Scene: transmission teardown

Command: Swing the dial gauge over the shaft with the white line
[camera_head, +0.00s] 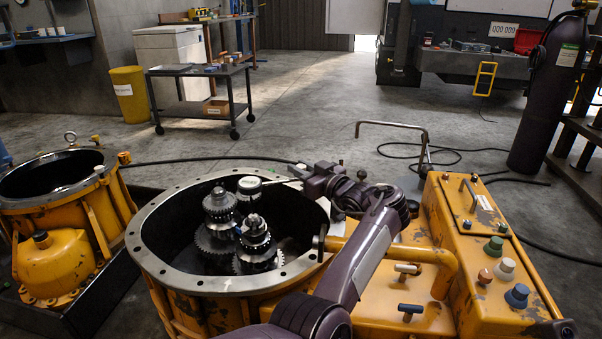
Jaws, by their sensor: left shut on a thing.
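The open round housing (150,262) holds two upright gear shafts, a left one (219,204) and a right one (255,232) nearer to me. I cannot make out a white line on either. The dial gauge (249,187), with a pale round top and dark body, is just behind and right of the left shaft's top, on a thin rod reaching right. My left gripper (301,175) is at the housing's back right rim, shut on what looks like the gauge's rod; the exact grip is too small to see. My right gripper is not in view.
An orange machine body with knobs (505,268) and an orange pipe (400,252) stand right of the housing. A second orange housing (70,240) is at left. A black hose (215,162) runs behind. A cart (205,105) stands farther back on open floor.

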